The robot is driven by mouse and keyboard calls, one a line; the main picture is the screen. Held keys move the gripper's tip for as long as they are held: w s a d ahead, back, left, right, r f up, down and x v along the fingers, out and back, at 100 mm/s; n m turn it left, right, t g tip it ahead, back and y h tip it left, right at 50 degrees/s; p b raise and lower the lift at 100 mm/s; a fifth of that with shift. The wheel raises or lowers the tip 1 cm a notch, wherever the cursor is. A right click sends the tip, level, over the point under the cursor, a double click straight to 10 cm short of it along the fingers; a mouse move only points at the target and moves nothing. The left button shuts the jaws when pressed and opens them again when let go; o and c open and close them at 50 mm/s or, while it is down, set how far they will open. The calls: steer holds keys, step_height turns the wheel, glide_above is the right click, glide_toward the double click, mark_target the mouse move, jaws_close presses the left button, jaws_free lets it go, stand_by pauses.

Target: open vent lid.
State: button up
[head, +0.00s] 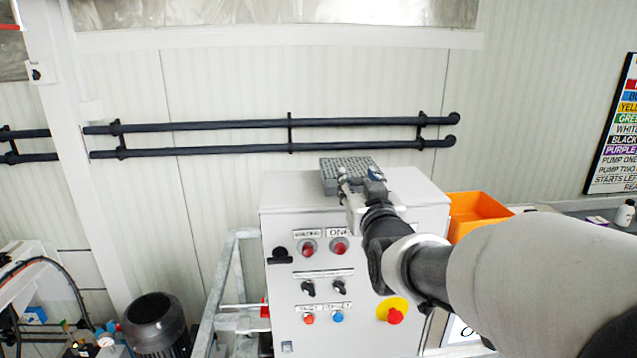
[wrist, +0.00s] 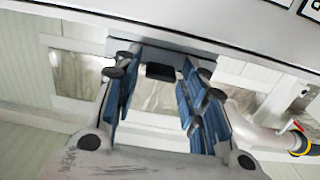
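A dark grey, textured rectangular panel (head: 343,172), which looks like the vent lid, sits at the top of the grey control cabinet (head: 283,222). Whether it is shut or raised I cannot tell. My gripper (head: 358,174) is right in front of it and covers its lower right part. In the wrist view my gripper (wrist: 157,88) has its blue-padded fingers spread apart. A small black block (wrist: 160,72) shows between the fingers near their tips, with a gap on either side. I cannot tell whether this block belongs to the lid.
The cabinet front carries buttons, switches and a red emergency stop (head: 394,316) on yellow. An orange bin (head: 475,212) stands to the right, partly behind my arm. Black pipes (head: 220,126) run along the wall behind. A dark motor (head: 157,325) is at lower left.

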jaws_close()
stand_by(0.3)
